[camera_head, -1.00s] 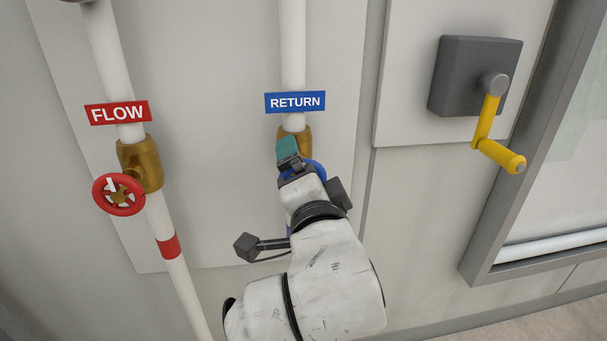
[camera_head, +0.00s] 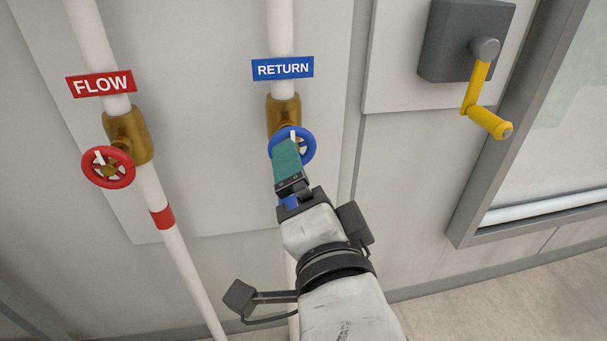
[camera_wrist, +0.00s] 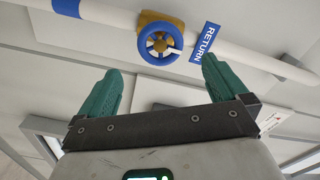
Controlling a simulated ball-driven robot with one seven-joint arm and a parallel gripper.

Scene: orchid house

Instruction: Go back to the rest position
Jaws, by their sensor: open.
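My gripper (camera_head: 287,160) reaches up in front of the return pipe, its green fingertips overlapping the lower left of the blue handwheel (camera_head: 308,143) in the head view. In the wrist view my gripper (camera_wrist: 160,92) shows two green fingers spread wide with nothing between them. The blue handwheel (camera_wrist: 150,46) is beyond the fingers there, apart from them, on a brass valve (camera_wrist: 148,18). The brass valve also shows in the head view (camera_head: 281,112), under the blue RETURN sign (camera_head: 283,68).
A red handwheel (camera_head: 96,167) sits on the FLOW pipe (camera_head: 183,263) at the left. Bare floor (camera_head: 540,300) shows at the lower right.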

